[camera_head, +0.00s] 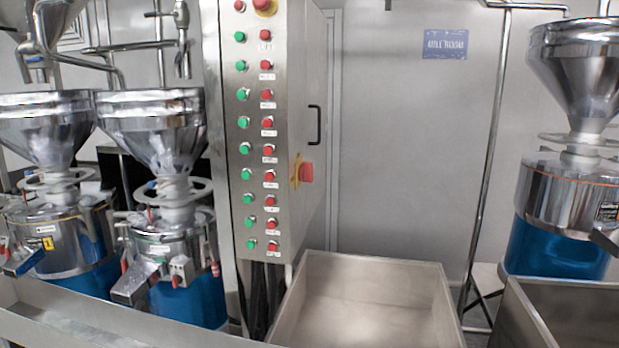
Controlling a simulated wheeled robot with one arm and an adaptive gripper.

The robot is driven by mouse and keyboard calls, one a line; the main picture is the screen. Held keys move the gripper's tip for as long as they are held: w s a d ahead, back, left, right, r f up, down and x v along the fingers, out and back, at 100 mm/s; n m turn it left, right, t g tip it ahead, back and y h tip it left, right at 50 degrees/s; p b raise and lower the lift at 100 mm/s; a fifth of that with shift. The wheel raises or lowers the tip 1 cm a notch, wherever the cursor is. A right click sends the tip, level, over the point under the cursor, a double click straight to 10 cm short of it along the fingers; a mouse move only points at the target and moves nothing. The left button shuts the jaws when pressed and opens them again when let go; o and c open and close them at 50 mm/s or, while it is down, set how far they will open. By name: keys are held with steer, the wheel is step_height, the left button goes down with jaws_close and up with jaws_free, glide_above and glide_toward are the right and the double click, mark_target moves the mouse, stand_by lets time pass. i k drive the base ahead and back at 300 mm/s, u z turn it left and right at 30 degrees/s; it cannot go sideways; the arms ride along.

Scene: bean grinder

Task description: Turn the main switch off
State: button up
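A tall steel control cabinet (285,130) stands left of centre in the head view. On its right side face is a red rotary switch (307,172) with a yellow plate (296,171) behind it, below a black door handle (315,126); it looks like the main switch. Its exact turn position is too small to tell. The cabinet's front has a column of green buttons (243,94) and a column of red buttons (267,94). My gripper is not in view.
An open steel bin (440,290) stands below and right of the cabinet. Grinders with steel funnels stand at left (150,115) and right (585,75). Another steel trough (520,300) is at lower right. The air before the switch looks clear.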

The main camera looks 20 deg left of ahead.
mark_target(306, 170)
steer(key=z, duration=0.05)
steer(key=k, duration=0.1)
steer(key=u, duration=1)
